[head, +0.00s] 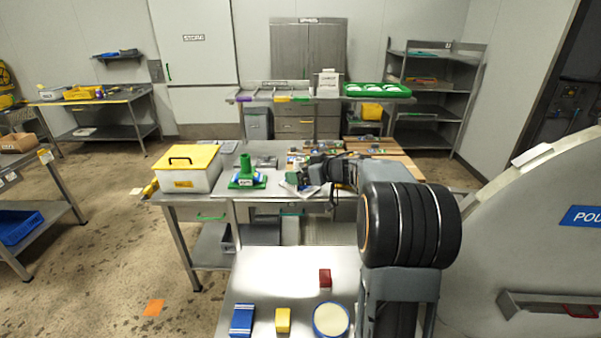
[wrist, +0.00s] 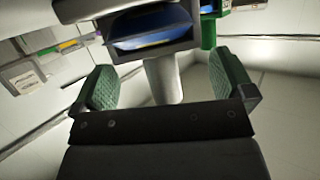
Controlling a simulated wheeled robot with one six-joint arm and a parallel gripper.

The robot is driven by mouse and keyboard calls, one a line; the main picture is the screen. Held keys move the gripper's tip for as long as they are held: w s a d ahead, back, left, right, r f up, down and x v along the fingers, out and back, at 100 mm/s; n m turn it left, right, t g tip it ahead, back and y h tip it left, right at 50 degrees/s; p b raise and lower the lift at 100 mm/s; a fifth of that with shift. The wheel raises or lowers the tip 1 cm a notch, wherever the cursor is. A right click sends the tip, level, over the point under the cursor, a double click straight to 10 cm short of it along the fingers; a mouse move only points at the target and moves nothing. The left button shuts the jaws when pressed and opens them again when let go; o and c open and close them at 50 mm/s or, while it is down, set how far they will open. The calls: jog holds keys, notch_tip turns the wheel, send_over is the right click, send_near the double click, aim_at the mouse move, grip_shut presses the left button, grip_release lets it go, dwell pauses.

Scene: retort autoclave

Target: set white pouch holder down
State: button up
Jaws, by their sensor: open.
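My gripper (wrist: 165,90) is open, its two green-padded fingers spread apart. A white post (wrist: 163,80), which looks like the stem of the white pouch holder, stands beyond and between them, with a visible gap to each finger. Above the post is a dark holder part with a blue pouch (wrist: 152,28) in it. In the head view my gripper is small and dark over the middle table, and it partly hides a white-and-blue item (head: 300,188) there. I cannot make out the holder's base. A green pouch holder (head: 246,177) stands to the left on the same table.
A white box with a yellow lid (head: 187,170) stands at the table's left. Wooden boards (head: 385,158) lie at the right. The near table holds a blue box (head: 242,320), a yellow block (head: 283,320), a red block (head: 325,278) and a round container (head: 331,320). The autoclave (head: 545,230) is at right.

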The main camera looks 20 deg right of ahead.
jog(key=b+v, duration=0.2)
jog(key=v, duration=0.8)
jog(key=a+r+m+t+h, duration=0.3)
jog(key=r+m+t+h, duration=0.1)
jog(key=r+h, duration=0.35)
jog(key=s+a+f+g, duration=0.5)
jog(key=s+f, duration=0.3)
jog(key=s, duration=0.2)
jog(key=s+a+f+m+g, duration=0.1)
jog(key=s+a+f+g, duration=0.5)
jog(key=s, duration=0.5)
notch_tip(320, 180, down, 3)
jog(key=a, duration=0.2)
jog(key=shift+a+f+m, duration=0.25)
jog(key=shift+a+m, duration=0.05)
jog(key=shift+a, duration=0.05)
jog(key=shift+y, duration=0.25)
notch_tip(320, 180, down, 3)
jog(key=shift+w+r+b, duration=0.1)
jog(key=shift+b, duration=0.9)
